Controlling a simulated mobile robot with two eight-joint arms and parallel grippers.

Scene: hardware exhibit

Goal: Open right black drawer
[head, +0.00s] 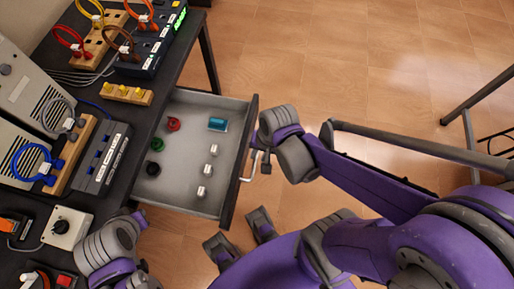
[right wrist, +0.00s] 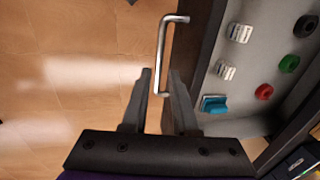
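The black drawer (head: 228,180) is pulled well out from under the black table in the head view, and its grey inside shows. Its dark front also appears in the right wrist view (right wrist: 198,50). The silver bar handle (head: 248,166) is on the drawer front; in the right wrist view the handle (right wrist: 163,55) has its near end between my fingers. My right gripper (right wrist: 161,78) is open around that end, with a gap between the fingers. In the head view my left arm is at the lower left; its fingers cannot be made out clearly.
The black table (head: 180,85) carries cables, sockets and grey devices. A dark metal frame (head: 470,90) stands at the right. The wooden floor (head: 310,60) beyond the drawer is clear.

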